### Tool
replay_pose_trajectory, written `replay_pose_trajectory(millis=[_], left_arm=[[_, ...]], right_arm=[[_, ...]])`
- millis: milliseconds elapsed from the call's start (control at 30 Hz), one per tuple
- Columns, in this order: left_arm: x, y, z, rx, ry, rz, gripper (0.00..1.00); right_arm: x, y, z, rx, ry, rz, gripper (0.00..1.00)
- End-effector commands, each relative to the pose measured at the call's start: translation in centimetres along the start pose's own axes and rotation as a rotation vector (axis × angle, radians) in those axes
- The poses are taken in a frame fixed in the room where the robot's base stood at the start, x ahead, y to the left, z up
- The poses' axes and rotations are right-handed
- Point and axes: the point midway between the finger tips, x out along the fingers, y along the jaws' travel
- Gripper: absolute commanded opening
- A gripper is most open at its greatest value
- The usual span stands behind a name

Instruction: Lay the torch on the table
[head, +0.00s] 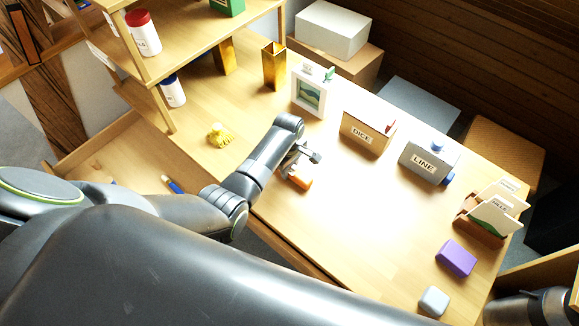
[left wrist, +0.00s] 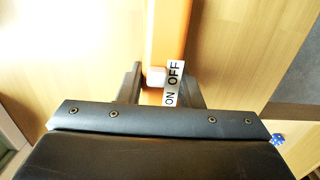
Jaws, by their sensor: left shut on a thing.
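The torch is orange and shows beside my left gripper in the head view (head: 301,177), near the table's front edge. In the left wrist view the orange torch (left wrist: 168,35) runs up from between the fingers, with a white button and an ON/OFF label. My left gripper (head: 300,164) is shut on it; the fingers also show in the left wrist view (left wrist: 162,92). Part of the torch is hidden by the gripper. I cannot tell whether it touches the wooden table (head: 335,215). My right gripper is not seen.
Behind stand a picture frame (head: 309,92), a DICE box (head: 366,132), a LINE box (head: 428,162) and a letter holder (head: 480,217). A purple block (head: 456,257) and a grey block (head: 434,300) lie at right. A yellow object (head: 219,134) lies left. The table's middle is clear.

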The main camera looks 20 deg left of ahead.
Motion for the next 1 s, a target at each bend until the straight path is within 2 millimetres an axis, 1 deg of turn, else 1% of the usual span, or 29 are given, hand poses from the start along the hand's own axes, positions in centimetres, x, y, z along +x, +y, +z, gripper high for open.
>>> replay_pose_trajectory(millis=[33, 67, 200, 233, 467, 667, 767, 1000], left_arm=[[0.2, 0.0, 0.0, 0.000, 0.000, 0.000, 0.06], [0.3, 0.0, 0.0, 0.000, 0.000, 0.000, 0.34], [0.2, 0.0, 0.0, 0.000, 0.000, 0.000, 0.52], [0.2, 0.0, 0.0, 0.000, 0.000, 0.000, 0.54], [0.2, 0.0, 0.0, 0.000, 0.000, 0.000, 0.54], [-0.9, 0.1, 0.0, 0.000, 0.001, 0.002, 0.54], [-2.3, 0.1, 0.0, 0.000, 0.001, 0.004, 0.54], [-6.7, 0.1, 0.0, 0.000, 0.002, 0.006, 0.54]], right_arm=[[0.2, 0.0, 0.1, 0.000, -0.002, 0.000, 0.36], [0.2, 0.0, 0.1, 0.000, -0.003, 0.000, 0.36], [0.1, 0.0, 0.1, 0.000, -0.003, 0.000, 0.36], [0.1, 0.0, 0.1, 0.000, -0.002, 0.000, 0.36], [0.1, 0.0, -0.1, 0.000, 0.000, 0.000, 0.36], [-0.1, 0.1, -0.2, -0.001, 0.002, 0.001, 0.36], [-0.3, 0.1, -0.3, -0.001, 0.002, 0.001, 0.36], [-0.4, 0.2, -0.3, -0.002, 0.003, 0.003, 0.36]])
